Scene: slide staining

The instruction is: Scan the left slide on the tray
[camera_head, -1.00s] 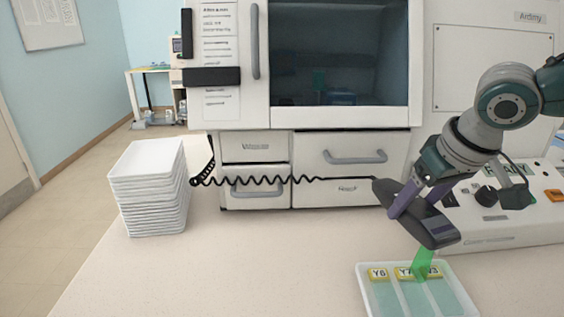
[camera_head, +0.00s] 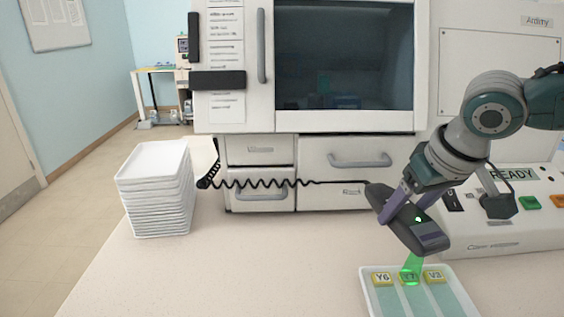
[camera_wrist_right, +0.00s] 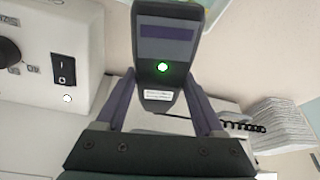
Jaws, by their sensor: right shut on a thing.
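The left slide (camera_head: 382,279) is marked Y6, the middle slide (camera_head: 409,278) Y7, and the right slide (camera_head: 434,276) appears to read V3. My right gripper (camera_head: 401,203) is shut on a dark handheld scanner (camera_head: 424,236) above the tray. The scanner's green beam falls on the middle slide's label. In the wrist view the scanner (camera_wrist_right: 168,50) sits between the fingers with a green light lit. My left gripper is not in view.
A black coiled cord (camera_head: 270,183) runs from the scanner to the cabinet. A stack of white trays (camera_head: 157,190) stands at the left. The table's front middle is clear.

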